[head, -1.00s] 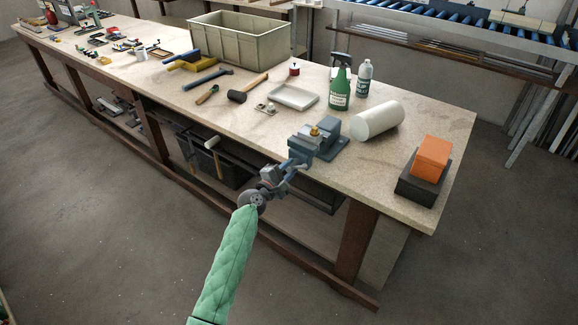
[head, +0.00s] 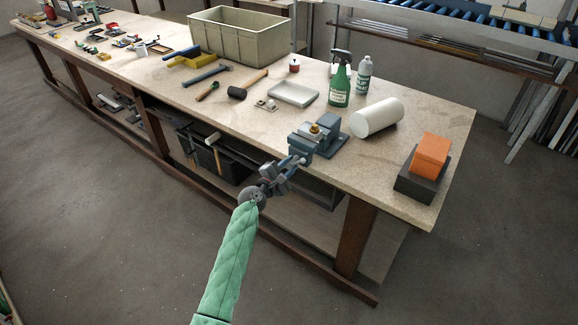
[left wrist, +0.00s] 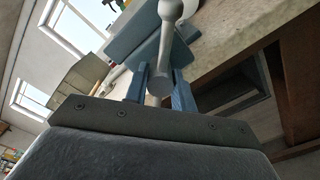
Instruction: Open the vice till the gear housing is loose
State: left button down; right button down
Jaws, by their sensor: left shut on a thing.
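The blue-grey vice (head: 327,146) stands at the front edge of the workbench. The gear housing, a small grey piece with a brass top (head: 315,129), sits between its jaws; I cannot tell whether there is a gap beside it. My left gripper (head: 287,167) is at the front of the vice, beyond the bench edge. In the left wrist view, its blue fingers (left wrist: 158,92) are shut on the vice handle (left wrist: 166,45), a grey bar with a ball end. The gripper hides part of the handle in the head view. My right gripper is not in view.
On the bench (head: 445,130) are a white cylinder (head: 377,118), an orange block (head: 431,154) on a dark block, a green spray bottle (head: 340,86), a white tray (head: 293,93) and a mallet (head: 238,92). A dark crate (head: 220,160) is under the bench. Floor in front is clear.

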pick_arm(q)
jog(key=shift+r, duration=0.15)
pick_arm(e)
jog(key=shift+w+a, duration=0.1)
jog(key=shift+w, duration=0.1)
pick_arm(q)
jog(key=c, duration=1.4)
grip_release()
jog(key=shift+d, duration=0.1)
jog(key=shift+o, duration=1.2)
jog(key=shift+w, duration=0.15)
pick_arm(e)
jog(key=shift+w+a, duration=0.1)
pick_arm(q)
jog(key=shift+s+a+f, duration=0.2)
jog(key=shift+s, duration=0.05)
jog(key=shift+b+v, duration=1.15)
jog(key=shift+v, duration=2.45)
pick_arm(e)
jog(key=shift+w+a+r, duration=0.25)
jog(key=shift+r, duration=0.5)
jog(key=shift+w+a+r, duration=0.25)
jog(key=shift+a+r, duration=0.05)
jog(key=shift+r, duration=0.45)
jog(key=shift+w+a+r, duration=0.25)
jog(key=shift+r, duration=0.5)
